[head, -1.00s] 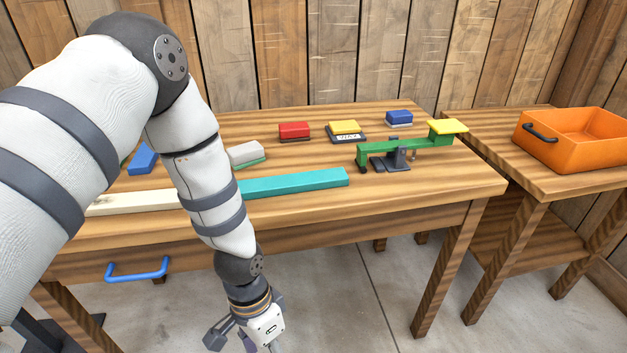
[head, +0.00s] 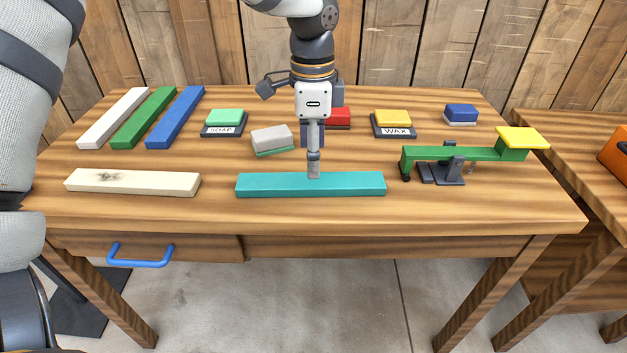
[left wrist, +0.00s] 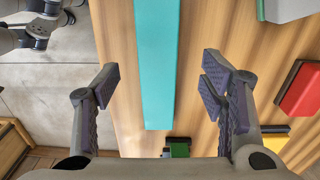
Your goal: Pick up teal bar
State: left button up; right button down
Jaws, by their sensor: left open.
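The teal bar (head: 350,184) lies flat along the front of the workbench, left to right. My left gripper (head: 313,158) points down over its middle, with one fingertip overlapping the bar's top in the head view. In the left wrist view the teal bar (left wrist: 155,60) runs lengthwise between the two spread fingers of the left gripper (left wrist: 157,80), with a gap on each side. The gripper is open and holds nothing. I cannot tell how high the fingertips are above the bar. My right gripper is not in view.
A cream bar (head: 135,182) lies left of the teal bar. A green balance (head: 465,154) with a yellow pan stands close to its right end. Behind are a grey-topped block (head: 272,139), a red block (head: 338,118), and soap (head: 224,122) and wax (head: 393,122) blocks.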

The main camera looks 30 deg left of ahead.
aim_at(311, 180)
pick_arm(q)
jog(key=f, duration=0.5)
jog(key=shift+s+a+f, duration=0.1)
jog(key=shift+s+f, duration=0.15)
jog(key=shift+f, duration=0.05)
jog(key=c, duration=1.4)
jog(key=shift+r, duration=0.15)
